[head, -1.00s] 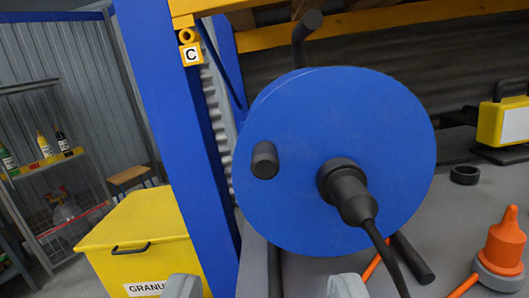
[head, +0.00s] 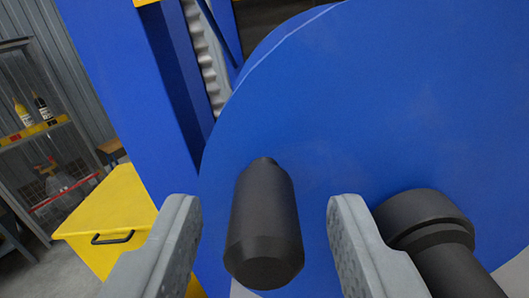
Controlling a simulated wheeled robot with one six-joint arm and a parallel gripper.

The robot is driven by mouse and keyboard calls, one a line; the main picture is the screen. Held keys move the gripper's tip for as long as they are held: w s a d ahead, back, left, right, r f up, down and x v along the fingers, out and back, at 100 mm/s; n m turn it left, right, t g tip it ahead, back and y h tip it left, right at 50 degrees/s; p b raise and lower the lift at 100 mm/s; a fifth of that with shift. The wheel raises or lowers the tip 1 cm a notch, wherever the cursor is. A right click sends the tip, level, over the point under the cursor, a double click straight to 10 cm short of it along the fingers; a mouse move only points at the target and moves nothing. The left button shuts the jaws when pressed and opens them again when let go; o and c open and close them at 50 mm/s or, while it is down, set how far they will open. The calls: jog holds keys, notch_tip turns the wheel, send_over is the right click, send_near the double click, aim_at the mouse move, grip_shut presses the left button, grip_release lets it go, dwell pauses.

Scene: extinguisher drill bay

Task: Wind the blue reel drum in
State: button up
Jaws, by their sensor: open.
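The blue reel drum (head: 330,110) fills the middle and right of the head view, its flat face towards me. A black crank knob (head: 265,225) sticks out of the face towards me. My gripper (head: 262,215) is open, with one grey finger on each side of the knob. Gaps show between the knob and both fingers, so I see no contact. The black hub (head: 425,220) of the drum, with its cable fitting, is just right of the right finger. The lower part of the drum is hidden or out of frame.
A blue post (head: 115,90) stands just left of the drum. A yellow bin (head: 105,215) with a black handle is at the lower left, behind the left finger. A shelf with bottles (head: 40,105) stands further back on the left.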

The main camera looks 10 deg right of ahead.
jog(key=shift+x, duration=1.1)
jog(key=shift+c, duration=0.2)
grip_shut()
jog(key=shift+d+r, duration=0.1)
